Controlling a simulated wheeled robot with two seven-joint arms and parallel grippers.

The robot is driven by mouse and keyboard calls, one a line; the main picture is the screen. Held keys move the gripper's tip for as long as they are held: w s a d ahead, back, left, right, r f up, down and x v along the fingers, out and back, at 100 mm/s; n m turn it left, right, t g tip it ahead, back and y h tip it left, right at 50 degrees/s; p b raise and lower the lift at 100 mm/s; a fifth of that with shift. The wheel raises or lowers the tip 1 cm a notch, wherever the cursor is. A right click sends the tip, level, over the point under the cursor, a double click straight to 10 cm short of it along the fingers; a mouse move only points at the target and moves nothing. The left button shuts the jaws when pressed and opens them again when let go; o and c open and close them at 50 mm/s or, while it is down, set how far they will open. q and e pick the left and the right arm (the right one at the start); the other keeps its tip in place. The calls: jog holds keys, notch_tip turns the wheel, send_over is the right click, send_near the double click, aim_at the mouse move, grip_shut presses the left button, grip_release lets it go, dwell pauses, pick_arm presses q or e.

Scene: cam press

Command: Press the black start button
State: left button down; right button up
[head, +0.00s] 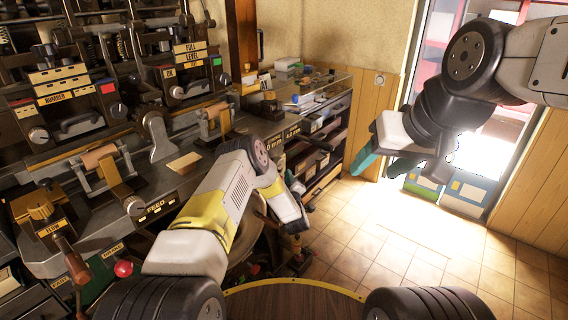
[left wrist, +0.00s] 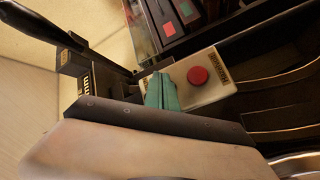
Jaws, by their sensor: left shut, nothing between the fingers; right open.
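In the left wrist view, a pale control box (left wrist: 218,88) carries a round red button (left wrist: 198,75) and small labels. I cannot make out a black start button; the box's near part is behind my left fingers. My left gripper (left wrist: 162,92) is shut and empty, its teal fingertips overlapping the box's left part. I cannot tell whether they touch it. In the head view my left gripper (head: 308,200) points downward beside the machine, and the box is not clear there. My right gripper (head: 400,165) is open and empty, up at the right, away from the machine.
The large machine (head: 75,150) with levers and labelled panels fills the left. A shelf unit (head: 325,130) stands behind my left gripper. Boxes (head: 465,192) stand by the bright doorway. The tiled floor (head: 400,255) at the right is clear.

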pick_arm(q)
jog(key=shift+w+a, duration=0.1)
dwell(0.7)
jog(key=shift+w+a, duration=0.15)
jog(key=shift+a, duration=0.1)
jog(key=shift+w+a, duration=0.35)
jog(key=shift+a, duration=0.1)
dwell(1.0)
jog(key=shift+d, duration=0.1)
jog(key=shift+s+d, duration=0.6)
jog(key=shift+d, duration=0.05)
jog(key=s+d, duration=0.1)
jog(key=d, duration=0.1)
jog(key=s+d, duration=0.2)
dwell(0.4)
dwell(0.5)
